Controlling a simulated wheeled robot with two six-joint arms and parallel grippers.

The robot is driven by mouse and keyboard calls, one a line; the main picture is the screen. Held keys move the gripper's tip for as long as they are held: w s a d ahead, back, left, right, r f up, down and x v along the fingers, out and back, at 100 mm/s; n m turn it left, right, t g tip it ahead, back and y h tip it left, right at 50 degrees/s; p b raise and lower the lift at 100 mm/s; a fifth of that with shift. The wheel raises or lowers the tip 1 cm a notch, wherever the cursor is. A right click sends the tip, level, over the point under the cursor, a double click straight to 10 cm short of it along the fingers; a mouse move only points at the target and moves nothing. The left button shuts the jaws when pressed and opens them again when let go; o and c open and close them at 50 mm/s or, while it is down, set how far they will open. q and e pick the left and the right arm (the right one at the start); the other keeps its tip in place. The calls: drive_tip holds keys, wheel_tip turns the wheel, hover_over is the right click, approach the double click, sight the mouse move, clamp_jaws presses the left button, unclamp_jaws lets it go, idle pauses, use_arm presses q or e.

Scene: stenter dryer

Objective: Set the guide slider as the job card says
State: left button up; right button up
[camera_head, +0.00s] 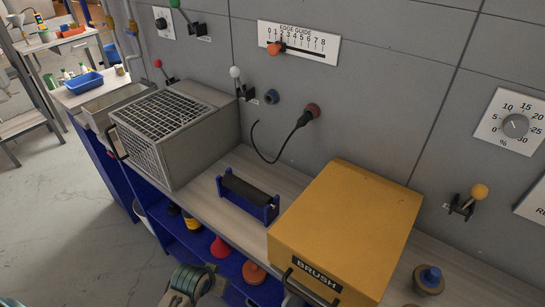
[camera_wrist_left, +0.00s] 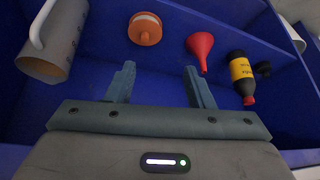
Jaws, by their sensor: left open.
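The edge guide scale (camera_head: 299,42) is a white plate on the grey wall, numbered 0 to 8. Its orange slider knob (camera_head: 274,48) sits near the low-number end, at the left of the slot; the exact mark is hard to read. No readable job card shows; a white card (camera_head: 534,205) is cut off at the right edge. My left gripper (camera_head: 190,285) is low at the bottom of the head view, far below the slider. In the left wrist view its fingers (camera_wrist_left: 160,84) are apart and empty, facing a blue shelf. My right gripper is out of view.
A yellow BRUSH box (camera_head: 345,230), a black roller in a blue stand (camera_head: 248,195) and a grilled grey box (camera_head: 175,130) stand on the bench. A black cable (camera_head: 285,150) and levers stick out below the scale. A red funnel (camera_wrist_left: 200,50) and bottle (camera_wrist_left: 241,75) lie beyond my fingers.

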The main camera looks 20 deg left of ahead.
use_arm(q)
wheel_tip(320, 180, up, 14)
drive_tip(key=d+t, duration=0.2)
drive_tip(key=m+t+h, duration=0.3)
drive_tip(key=t+h, duration=0.3)
drive_tip(key=t, duration=0.3)
approach(271, 49)
drive_tip(key=p+x, duration=0.3)
drive_tip(key=x, duration=0.7)
drive_tip(key=shift+w+d, duration=0.25)
drive_tip(key=shift+w, duration=0.2)
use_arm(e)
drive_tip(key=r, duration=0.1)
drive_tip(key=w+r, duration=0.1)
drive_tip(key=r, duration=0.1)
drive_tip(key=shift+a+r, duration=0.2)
use_arm(q)
drive_tip(key=shift+c, duration=0.5)
